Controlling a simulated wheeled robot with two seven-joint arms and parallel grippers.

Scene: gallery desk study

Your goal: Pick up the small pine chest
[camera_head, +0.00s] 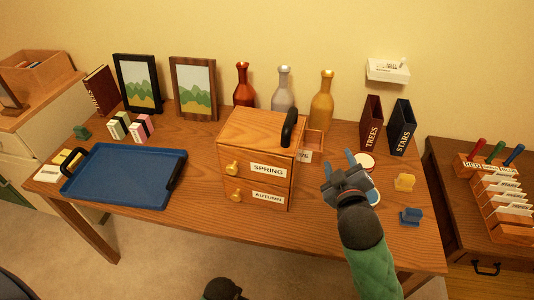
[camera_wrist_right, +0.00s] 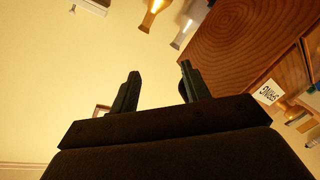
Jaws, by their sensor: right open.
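The small pine chest (camera_head: 240,150) stands upright at the middle of the desk. Its front has two drawers labelled SPRING and AUTUMN with yellow knobs, and a black arched handle (camera_head: 290,126) rises at the right side of its top. A small open-topped part with a partly hidden label shows at its right side. My right gripper (camera_head: 338,163) is open and empty, to the right of the chest and apart from it. In the right wrist view the chest (camera_wrist_right: 238,40) fills the upper right, beyond the open fingers (camera_wrist_right: 158,72).
A blue tray (camera_head: 125,178) lies left of the chest. Red, clear and amber bottles (camera_head: 322,103) stand behind it. Desk space before the bottles is narrow.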

